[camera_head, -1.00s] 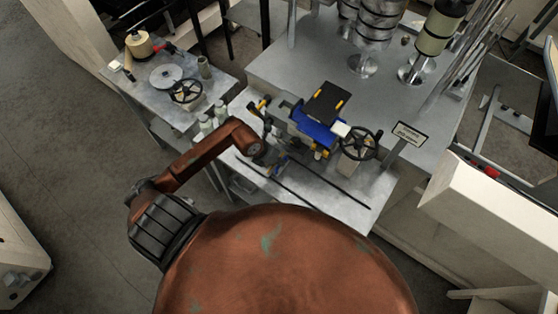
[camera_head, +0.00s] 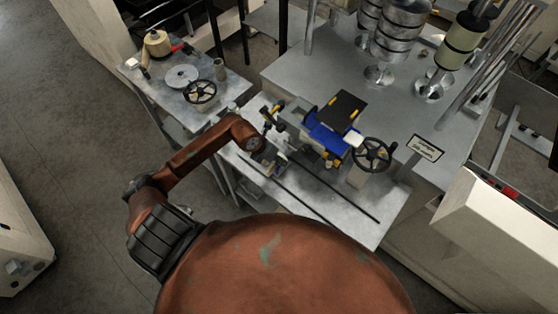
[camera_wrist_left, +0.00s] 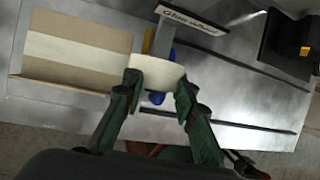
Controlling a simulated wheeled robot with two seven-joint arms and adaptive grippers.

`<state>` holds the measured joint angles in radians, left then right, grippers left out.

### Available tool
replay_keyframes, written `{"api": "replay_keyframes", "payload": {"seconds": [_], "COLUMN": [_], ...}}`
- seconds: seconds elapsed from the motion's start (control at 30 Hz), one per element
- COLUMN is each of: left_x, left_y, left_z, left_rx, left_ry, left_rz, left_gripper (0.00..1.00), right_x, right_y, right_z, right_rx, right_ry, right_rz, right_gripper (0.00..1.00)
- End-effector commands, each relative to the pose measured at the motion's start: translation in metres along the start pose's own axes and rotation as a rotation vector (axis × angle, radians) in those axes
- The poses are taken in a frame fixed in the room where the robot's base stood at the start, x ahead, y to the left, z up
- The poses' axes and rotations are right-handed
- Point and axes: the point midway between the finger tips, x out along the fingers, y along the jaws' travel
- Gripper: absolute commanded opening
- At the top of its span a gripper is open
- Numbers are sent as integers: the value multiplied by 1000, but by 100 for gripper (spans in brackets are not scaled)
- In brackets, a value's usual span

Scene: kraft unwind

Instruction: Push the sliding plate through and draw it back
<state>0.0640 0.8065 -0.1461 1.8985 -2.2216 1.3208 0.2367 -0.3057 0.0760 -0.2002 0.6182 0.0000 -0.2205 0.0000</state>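A blue machine part (camera_head: 322,134) with a black plate (camera_head: 342,110) with yellow marks on it stands on the grey metal bench. I cannot tell which part is the sliding plate. A white block (camera_head: 355,138) sits at its right end. My left gripper (camera_head: 277,150) is at the left of the machine, small and partly lost among its fittings. In the left wrist view, the dark green fingers (camera_wrist_left: 157,88) are apart, with a whitish piece (camera_wrist_left: 156,70) between or just beyond the tips; whether they touch it is unclear. Blue shows behind it. My right gripper is out of view.
A black handwheel (camera_head: 373,155) and a sign (camera_head: 427,148) stand right of the machine. Two dark rails (camera_head: 330,203) lie on the bench in front. Metal rollers (camera_head: 400,35) stand behind. A side table (camera_head: 215,120) with another handwheel is at left.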

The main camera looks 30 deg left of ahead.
Motion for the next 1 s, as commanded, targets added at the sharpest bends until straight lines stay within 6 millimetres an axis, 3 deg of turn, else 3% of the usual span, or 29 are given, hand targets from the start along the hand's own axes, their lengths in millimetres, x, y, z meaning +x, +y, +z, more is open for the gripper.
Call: {"api": "replay_keyframes", "payload": {"seconds": [0.37, 0.8, 1.0], "left_x": [-7, -91, -114], "left_y": [-2, -1, 0], "left_z": [0, -1, 0], "left_rx": [2, 3, 0], "left_ry": [0, 0, 0], "left_rz": [-3, 0, -1], "left_gripper": [27, 27, 27], "right_x": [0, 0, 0], "right_y": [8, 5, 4], "right_z": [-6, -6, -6], "right_rx": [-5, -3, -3], "right_ry": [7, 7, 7], "right_rz": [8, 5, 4], "right_gripper": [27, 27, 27]}}
